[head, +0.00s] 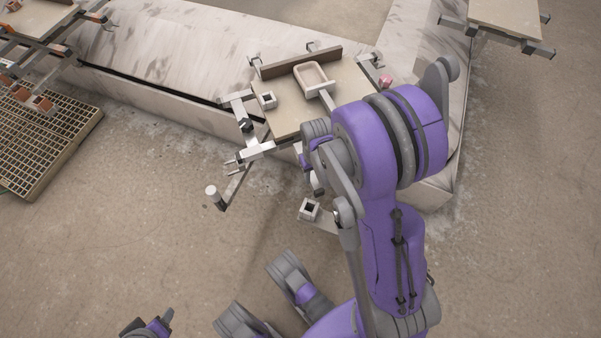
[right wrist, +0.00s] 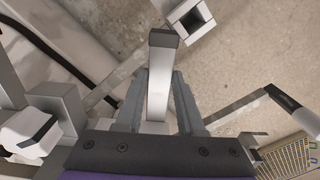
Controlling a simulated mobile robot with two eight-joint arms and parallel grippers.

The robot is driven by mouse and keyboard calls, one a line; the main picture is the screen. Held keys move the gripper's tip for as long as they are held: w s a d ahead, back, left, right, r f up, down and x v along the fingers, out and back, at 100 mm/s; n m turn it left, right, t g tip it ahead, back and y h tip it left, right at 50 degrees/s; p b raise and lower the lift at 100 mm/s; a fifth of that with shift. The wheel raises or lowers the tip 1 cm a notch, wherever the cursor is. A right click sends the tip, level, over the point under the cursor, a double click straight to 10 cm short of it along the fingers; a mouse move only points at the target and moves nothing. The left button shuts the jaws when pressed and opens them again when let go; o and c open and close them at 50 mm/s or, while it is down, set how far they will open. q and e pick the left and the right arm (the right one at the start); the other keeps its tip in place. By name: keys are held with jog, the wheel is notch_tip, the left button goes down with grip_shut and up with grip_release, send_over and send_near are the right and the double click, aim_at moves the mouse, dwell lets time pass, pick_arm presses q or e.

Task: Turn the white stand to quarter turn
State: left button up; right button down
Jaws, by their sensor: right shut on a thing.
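The white stand (head: 258,151) is in the upper middle of the head view. It has a beige board on top and pale metal arms reaching out around it. In the right wrist view, my right gripper (right wrist: 160,92) is shut on a white upright bar with a dark end cap (right wrist: 165,38), which appears to be part of the stand. In the head view my right arm hides most of that gripper and the held bar. My left gripper (head: 160,322) shows only partly at the bottom left, apart from the stand; its opening is unclear.
A pale low channel (head: 165,45) runs behind the stand and bends at the right. A floor grating (head: 50,140) lies at the left. Other similar boards stand at the top left and top right (head: 497,17). The floor in front is mostly clear.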

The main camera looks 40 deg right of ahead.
jog(key=s+d+n+p, duration=0.1)
jog(key=s+d+n, duration=0.3)
jog(key=d, duration=0.6)
jog(key=s+d+n+p, duration=0.1)
jog(key=s+d+n, duration=0.4)
jog(key=d, duration=0.5)
jog(key=shift+d, duration=0.15)
jog(key=c, duration=0.5)
grip_release()
jog(key=shift+r, duration=0.1)
